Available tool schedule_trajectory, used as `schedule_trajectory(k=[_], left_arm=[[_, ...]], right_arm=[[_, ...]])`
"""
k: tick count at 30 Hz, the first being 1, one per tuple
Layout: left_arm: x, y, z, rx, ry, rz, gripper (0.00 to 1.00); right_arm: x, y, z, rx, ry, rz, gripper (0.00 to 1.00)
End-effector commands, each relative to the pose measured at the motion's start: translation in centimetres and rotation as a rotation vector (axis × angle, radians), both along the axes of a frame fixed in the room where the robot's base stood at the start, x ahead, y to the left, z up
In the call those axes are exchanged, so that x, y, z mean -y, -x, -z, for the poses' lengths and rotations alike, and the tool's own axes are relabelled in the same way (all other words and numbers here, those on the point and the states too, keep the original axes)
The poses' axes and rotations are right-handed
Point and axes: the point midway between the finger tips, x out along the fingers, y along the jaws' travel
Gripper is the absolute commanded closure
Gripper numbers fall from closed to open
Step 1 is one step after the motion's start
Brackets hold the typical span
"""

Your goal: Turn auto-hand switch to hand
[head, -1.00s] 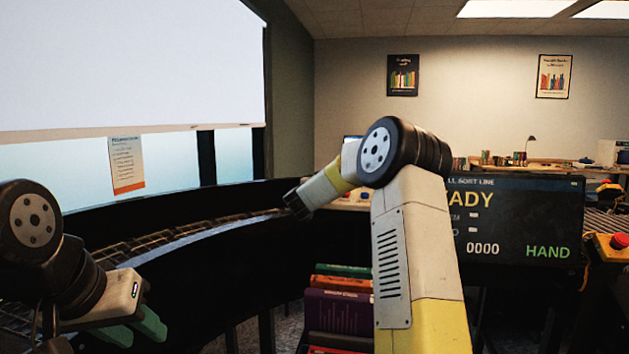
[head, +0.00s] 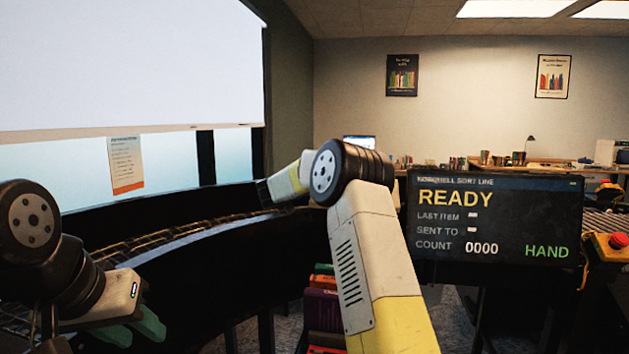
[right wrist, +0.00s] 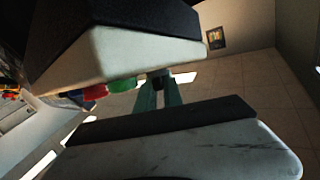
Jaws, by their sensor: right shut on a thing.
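In the right wrist view, my right gripper (right wrist: 160,92) has its teal fingers close together on a small black knob (right wrist: 160,76), which appears to be the switch. The fingers hide much of it, and its markings cannot be read. A green button (right wrist: 122,85) and a red button (right wrist: 94,93) stand beside it. In the head view, my right arm hides this gripper and the switch. The display (head: 495,217) reads READY, COUNT 0000 and HAND in green. My left gripper (head: 132,331) is at lower left, empty, with its green fingers apart.
A curved roller conveyor (head: 160,243) runs along the left. Books (head: 323,312) are stacked low behind my right arm. A red emergency button (head: 618,241) on a yellow box is at the right edge. A cluttered bench (head: 560,165) stands at the back.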

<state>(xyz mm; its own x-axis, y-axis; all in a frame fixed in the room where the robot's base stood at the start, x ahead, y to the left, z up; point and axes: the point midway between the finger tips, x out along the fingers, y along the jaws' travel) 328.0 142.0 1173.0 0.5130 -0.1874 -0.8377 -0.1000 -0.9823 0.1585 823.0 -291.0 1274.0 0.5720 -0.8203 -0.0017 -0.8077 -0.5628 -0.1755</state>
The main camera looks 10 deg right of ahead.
Motion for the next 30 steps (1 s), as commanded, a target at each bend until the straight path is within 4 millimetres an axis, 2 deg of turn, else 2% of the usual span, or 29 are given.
schedule_trajectory(k=[5, 6, 9, 20, 30], left_arm=[[0.0, 0.0, 0.0, 0.0, 0.0, 0.0, 0.64], [0.0, 0.0, 0.0, 0.0, 0.0, 0.0, 0.64], [0.0, 0.0, 0.0, 0.0, 0.0, 0.0, 0.64], [0.0, 0.0, 0.0, 0.0, 0.0, 0.0, 0.64], [0.0, 0.0, 0.0, 0.0, 0.0, 0.0, 0.64]], right_arm=[[0.0, 0.0, 0.3, -0.003, -0.003, 0.0, 1.0], [0.0, 0.0, 0.3, -0.003, -0.003, -0.001, 0.87], [0.0, 0.0, 0.2, -0.003, -0.003, -0.001, 0.67], [-0.5, 0.3, 0.1, -0.002, -0.001, -0.002, 0.67], [-4.9, 3.3, 0.1, -0.002, 0.0, -0.003, 0.67]])
